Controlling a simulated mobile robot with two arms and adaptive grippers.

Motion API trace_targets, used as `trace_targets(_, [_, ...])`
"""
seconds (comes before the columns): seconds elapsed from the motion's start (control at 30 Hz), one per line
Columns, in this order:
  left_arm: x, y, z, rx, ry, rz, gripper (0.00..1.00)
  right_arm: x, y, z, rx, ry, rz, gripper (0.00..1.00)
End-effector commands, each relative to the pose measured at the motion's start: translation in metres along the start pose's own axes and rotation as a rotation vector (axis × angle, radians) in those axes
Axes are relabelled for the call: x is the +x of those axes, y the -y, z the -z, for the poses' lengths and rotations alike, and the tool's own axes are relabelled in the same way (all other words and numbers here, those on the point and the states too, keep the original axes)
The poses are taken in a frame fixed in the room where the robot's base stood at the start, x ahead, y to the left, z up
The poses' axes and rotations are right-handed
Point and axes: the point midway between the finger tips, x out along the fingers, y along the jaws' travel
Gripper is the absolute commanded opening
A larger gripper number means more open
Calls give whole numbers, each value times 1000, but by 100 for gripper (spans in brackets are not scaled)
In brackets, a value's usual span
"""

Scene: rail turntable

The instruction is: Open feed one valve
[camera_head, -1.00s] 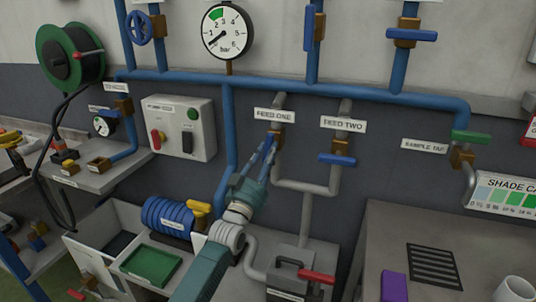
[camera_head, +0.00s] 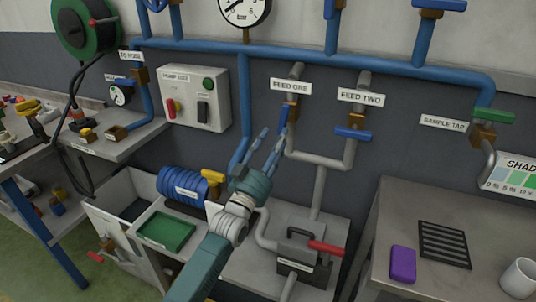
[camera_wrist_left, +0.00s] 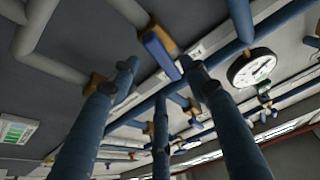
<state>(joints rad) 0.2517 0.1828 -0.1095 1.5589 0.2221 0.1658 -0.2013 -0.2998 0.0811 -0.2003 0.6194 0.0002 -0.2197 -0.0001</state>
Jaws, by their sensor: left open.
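The FEED ONE label (camera_head: 291,86) hangs on a grey pipe in the head view. Below it is the feed one valve, with a brass body (camera_head: 290,108) and a blue lever (camera_head: 283,119) that points down, roughly along the pipe. My left gripper (camera_head: 272,140) is open and empty, its fingertips just below and left of the lever. In the left wrist view, a blue lever on a brass body (camera_wrist_left: 160,52) shows beyond and between the open fingertips (camera_wrist_left: 158,72), apparently apart from them. My right gripper is not in view.
The feed two valve's blue lever (camera_head: 352,134) lies crosswise to the right. A blue pipe (camera_head: 243,138) runs down at the left. Below are a blue hose coil (camera_head: 182,186), a grey box with a red lever (camera_head: 325,248) and a green tray (camera_head: 166,231). A workbench (camera_head: 400,210) stands at right.

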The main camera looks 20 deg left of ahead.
Motion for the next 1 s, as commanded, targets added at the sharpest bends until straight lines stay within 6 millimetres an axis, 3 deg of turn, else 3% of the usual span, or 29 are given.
trace_targets(0.1, [-26,0,-1,0,3,0,46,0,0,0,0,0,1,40])
trace_targets(0.3, [-52,0,0,-1,1,0,46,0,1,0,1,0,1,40])
trace_targets(0.87, [-59,0,0,-1,0,0,46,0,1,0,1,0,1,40])
trace_targets(1.0, [-68,-8,-12,-8,59,-18,46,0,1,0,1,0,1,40])
